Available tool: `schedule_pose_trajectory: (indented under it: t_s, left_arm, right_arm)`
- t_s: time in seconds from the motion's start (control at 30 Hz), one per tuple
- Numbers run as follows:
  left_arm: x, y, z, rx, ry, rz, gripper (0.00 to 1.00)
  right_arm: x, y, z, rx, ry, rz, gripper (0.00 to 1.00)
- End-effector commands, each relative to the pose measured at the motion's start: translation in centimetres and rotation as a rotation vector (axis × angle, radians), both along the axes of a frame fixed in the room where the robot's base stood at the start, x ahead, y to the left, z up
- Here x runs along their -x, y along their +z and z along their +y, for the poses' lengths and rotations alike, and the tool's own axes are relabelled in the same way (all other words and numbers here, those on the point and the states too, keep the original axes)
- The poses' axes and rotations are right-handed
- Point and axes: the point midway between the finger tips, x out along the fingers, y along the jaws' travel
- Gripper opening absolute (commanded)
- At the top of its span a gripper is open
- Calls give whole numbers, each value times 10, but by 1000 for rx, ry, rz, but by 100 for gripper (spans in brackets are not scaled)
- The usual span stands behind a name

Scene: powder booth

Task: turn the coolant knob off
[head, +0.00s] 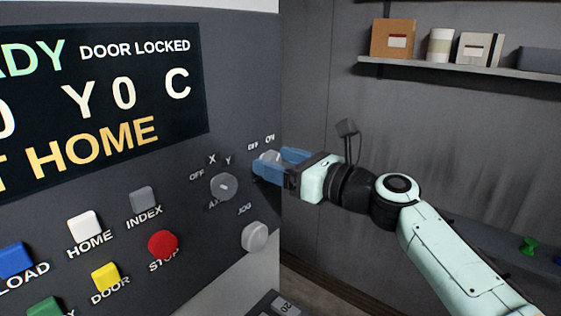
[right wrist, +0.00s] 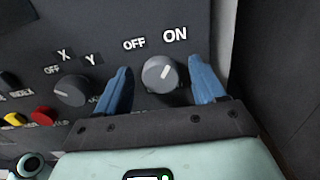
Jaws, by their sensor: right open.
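The coolant knob (right wrist: 160,74) is a round grey dial under the words OFF and ON in the right wrist view. Its pale pointer line tilts up and right, toward ON. In the head view the knob (head: 268,156) is partly hidden behind blue fingers. My right gripper (right wrist: 162,88) is open, with one blue finger on each side of the knob. Gaps show between the knob and both fingers. In the head view my right gripper (head: 268,165) reaches the panel's right edge from the right. My left gripper is not in view.
The axis knob (head: 224,187) sits left of my gripper, and the jog knob (head: 255,237) below it. The red stop button (head: 163,243) and several other buttons lie further left. A shelf (head: 450,69) with boxes hangs on the back wall.

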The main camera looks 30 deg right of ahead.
Motion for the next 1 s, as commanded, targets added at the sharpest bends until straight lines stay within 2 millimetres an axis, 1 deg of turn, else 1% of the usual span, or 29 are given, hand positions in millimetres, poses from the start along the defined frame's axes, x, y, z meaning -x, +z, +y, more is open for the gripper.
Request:
schedule_pose_trajectory:
  t_s: [0.03,0.07,0.1,0.17,0.2,0.47,0.63,0.77,1.0]
  left_arm:
    - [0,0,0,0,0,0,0]
    - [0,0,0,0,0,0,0]
    - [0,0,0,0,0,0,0]
    - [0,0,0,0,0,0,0]
    - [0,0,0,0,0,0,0]
    - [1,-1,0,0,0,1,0]
    - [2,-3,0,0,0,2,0]
    - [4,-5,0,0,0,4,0]
    - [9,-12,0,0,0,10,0]
  right_arm:
    - [0,0,0,0,0,0,69]
    - [0,0,0,0,0,0,60]
    - [0,0,0,0,0,0,47]
    - [0,0,0,0,0,0,27]
    - [0,0,0,0,0,0,14]
    - [0,0,0,12,1,-5,13]
    - [0,0,1,63,2,-26,13]
    - [0,-1,1,136,4,-56,13]
    - [0,-1,2,328,3,-136,13]
